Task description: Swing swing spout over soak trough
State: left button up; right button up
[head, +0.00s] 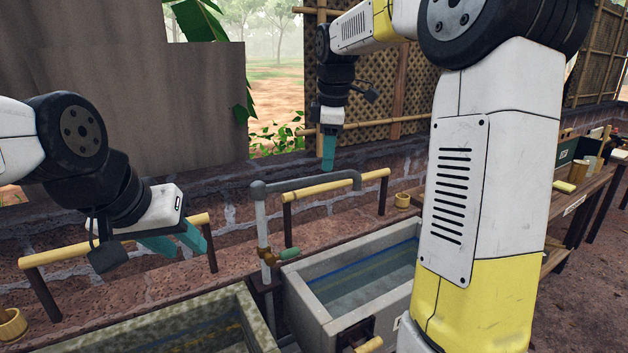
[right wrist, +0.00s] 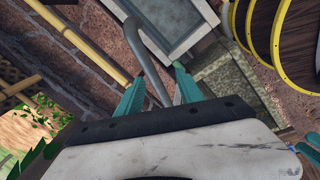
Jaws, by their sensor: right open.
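The swing spout (head: 310,182) is a grey pipe on an upright riser with a brass tap and green handle (head: 289,253). Its arm points right along the brick wall, and its end bends down. My right gripper (head: 328,168) is above the spout arm, pointing down. In the right wrist view its teal fingers (right wrist: 160,72) are open, with the grey pipe (right wrist: 138,45) running between them; contact cannot be told. A grey trough with water (head: 303,293) stands at right and a mossy trough (head: 247,322) at left; which is the soak trough is unclear. My left gripper (head: 172,244) is empty at left.
Bamboo rails (head: 120,240) on short posts stand along the wall, with another rail (head: 335,186) behind the spout. A wooden bench (head: 590,190) with small items is at the right. My right arm hides part of the grey trough.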

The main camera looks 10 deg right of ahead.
aim_at(322, 179)
jog(key=shift+n, duration=0.9)
jog(key=x, duration=0.3)
jog(key=w+x, duration=0.1)
jog(key=x, duration=0.2)
jog(key=w+x, duration=0.1)
jog(key=x, duration=0.2)
jog(key=shift+w+a, duration=0.15)
jog(key=shift+r, duration=0.1)
grip_shut()
dwell(0.3)
